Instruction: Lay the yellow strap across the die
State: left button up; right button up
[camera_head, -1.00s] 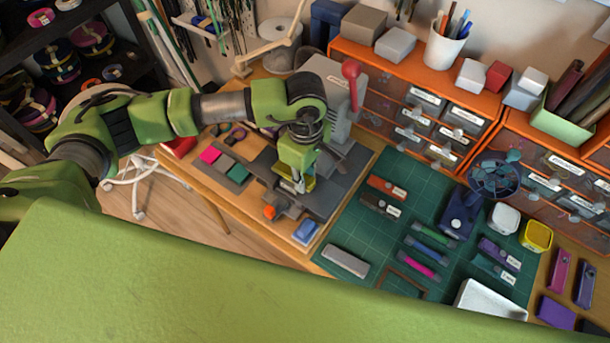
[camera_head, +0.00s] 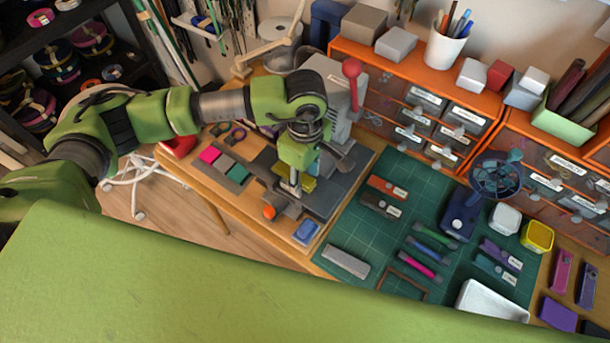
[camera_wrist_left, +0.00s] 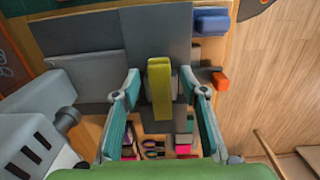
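The yellow strap (camera_head: 303,184) lies on the bed of the grey press, partly hidden by my left gripper (camera_head: 289,188) in the head view. In the left wrist view the yellow strap (camera_wrist_left: 161,88) is between the two teal fingers of my left gripper (camera_wrist_left: 168,86), with a gap on each side. The fingers are spread and do not touch it. The die cannot be made out clearly beneath the strap, so I cannot tell how the strap rests on it. My right gripper is in neither view.
The grey press (camera_head: 334,78) with its red-knobbed lever (camera_head: 351,70) stands close to my left gripper. An orange-tipped part (camera_head: 269,212) and a blue block (camera_head: 306,231) are near the table's front edge. A green cutting mat (camera_head: 345,232) with several tools lies to the right.

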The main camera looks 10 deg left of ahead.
pick_arm(q)
notch_tip(320, 180, up, 12)
jog(key=shift+f, duration=0.2)
